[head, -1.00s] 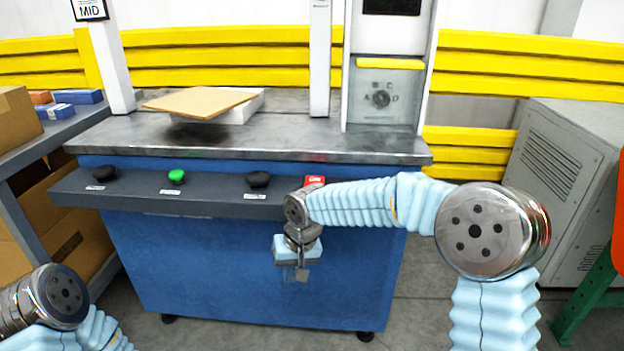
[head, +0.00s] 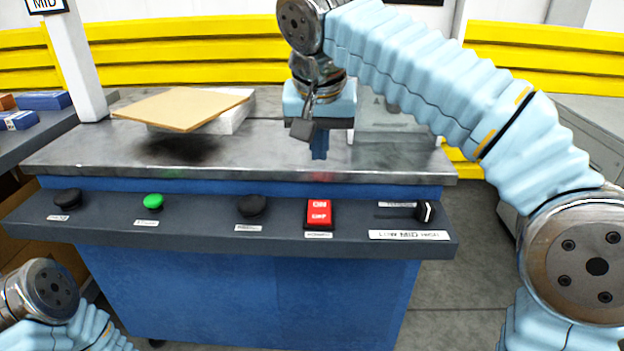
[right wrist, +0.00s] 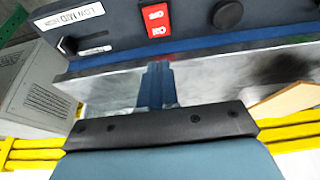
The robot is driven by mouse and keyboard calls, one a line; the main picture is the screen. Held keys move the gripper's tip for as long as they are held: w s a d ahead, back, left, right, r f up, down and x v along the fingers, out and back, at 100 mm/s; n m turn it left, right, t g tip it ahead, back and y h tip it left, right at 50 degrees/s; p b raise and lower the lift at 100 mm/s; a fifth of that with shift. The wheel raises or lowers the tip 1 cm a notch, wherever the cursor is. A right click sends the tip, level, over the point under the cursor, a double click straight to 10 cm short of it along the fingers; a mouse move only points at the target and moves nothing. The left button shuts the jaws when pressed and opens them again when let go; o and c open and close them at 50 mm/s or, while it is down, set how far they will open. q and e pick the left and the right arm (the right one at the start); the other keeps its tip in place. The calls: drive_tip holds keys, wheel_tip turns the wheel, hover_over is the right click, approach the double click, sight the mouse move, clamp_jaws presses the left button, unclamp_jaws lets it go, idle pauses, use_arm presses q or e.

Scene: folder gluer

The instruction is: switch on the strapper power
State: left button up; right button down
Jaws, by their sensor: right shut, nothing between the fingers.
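The strapper is a blue machine with a grey metal top (head: 250,158) and a dark control ledge along its front. The red power rocker switch (head: 319,213), marked ON and OFF, sits on the ledge right of centre. It also shows in the right wrist view (right wrist: 156,20) near the top. My right gripper (head: 319,152) is shut and empty, pointing down above the metal top, behind and above the switch and apart from it. In the right wrist view its blue fingers (right wrist: 156,85) are together. Only my left arm shows at the lower left; its gripper is out of view.
Black knobs (head: 252,206) and a green button (head: 153,201) stand left of the switch. A slider (head: 424,211) with a LOW MID HIGH label is to its right. A cardboard sheet (head: 180,108) on a white box lies on the top at left. Yellow rails run behind.

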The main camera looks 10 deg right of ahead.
sight(319, 205)
drive_tip(key=shift+w+r, duration=0.1)
drive_tip(key=shift+r, duration=0.05)
drive_tip(key=b+x, duration=0.1)
drive_tip(key=x, duration=0.6)
drive_tip(key=b+x, duration=0.1)
drive_tip(key=x, duration=0.6)
drive_tip(key=shift+s, duration=0.2)
drive_tip(key=shift+f, duration=0.2)
drive_tip(key=shift+w+f, duration=0.15)
drive_tip(key=shift+f, duration=0.15)
